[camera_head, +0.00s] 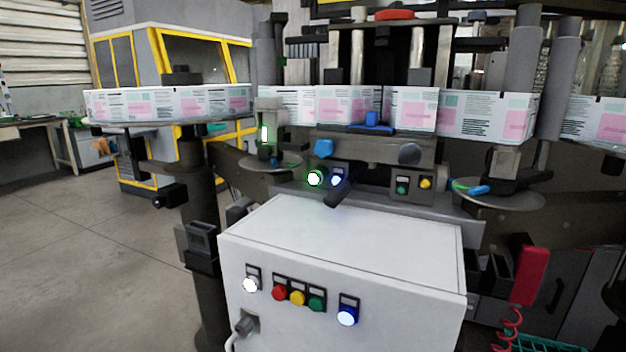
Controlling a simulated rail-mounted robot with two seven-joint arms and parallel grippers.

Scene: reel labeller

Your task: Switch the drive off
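The reel labeller carries a small panel with a green lit button (314,179) and a blue-white lit control (337,180) beside it. A second small box to the right has a green button (402,188) and a yellow button (425,183), both without a clear glow. A white cabinet (350,238) in front has a white lit button (250,284), red (279,293), yellow (297,298) and green (315,303) buttons, and a blue lit button (347,316). I cannot tell which control belongs to the drive. Neither of my grippers is in view.
A printed label web (488,114) runs across the machine above the panels. A blue star knob (323,148) and a dark round knob (410,153) sit above the lit controls. A red device (528,275) with a coiled cord is at right. Open floor (80,250) lies left.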

